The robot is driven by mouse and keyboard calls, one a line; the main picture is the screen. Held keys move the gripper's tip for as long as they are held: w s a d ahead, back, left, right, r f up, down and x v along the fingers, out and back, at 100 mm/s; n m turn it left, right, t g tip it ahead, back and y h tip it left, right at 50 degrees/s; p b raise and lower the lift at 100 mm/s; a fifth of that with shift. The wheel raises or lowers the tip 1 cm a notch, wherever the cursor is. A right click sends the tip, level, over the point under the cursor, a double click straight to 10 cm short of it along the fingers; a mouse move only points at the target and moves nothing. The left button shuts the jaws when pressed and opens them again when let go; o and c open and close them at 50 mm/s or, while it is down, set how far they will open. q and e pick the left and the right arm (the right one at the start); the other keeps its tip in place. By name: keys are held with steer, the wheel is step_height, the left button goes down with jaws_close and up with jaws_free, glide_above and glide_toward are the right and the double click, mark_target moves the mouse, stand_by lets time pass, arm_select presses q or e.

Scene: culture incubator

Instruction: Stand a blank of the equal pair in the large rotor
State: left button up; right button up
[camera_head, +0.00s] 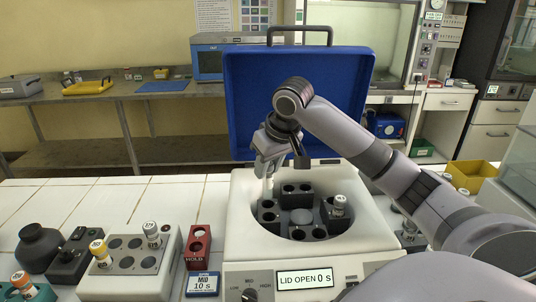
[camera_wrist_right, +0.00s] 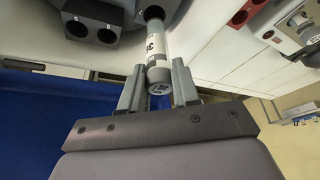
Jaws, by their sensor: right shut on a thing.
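The large rotor (camera_head: 301,217) sits in the open centrifuge, with dark two-hole buckets around its hub. A grey-capped tube (camera_head: 338,203) stands in its right bucket. My right gripper (camera_head: 269,166) points down over the rotor's left side. It is shut on another grey-capped, white-labelled tube, seen clearly between the fingers (camera_wrist_right: 157,86) in the right wrist view (camera_wrist_right: 154,45). The tube's far end meets a dark hole of a bucket (camera_wrist_right: 92,22); how deep it sits I cannot tell. My left gripper is out of view.
The blue lid (camera_head: 245,105) stands open behind. At left, a rack (camera_head: 130,281) holds an orange-capped tube (camera_head: 99,250) and a grey-capped tube (camera_head: 151,234). A red HOLD block (camera_head: 198,258) stands beside the centrifuge. My right arm crosses the centrifuge's right side.

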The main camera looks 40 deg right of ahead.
mark_target(271, 184)
steer(key=shift+f, duration=0.5)
steer(key=shift+f, duration=0.35)
stand_by(0.3)
steer(key=shift+f, duration=0.8)
steer(key=shift+f, duration=0.15)
steer(key=shift+f+b, duration=0.35)
steer(key=shift+f, duration=1.4)
steer(key=o, duration=1.4)
steer(key=shift+a, duration=0.1)
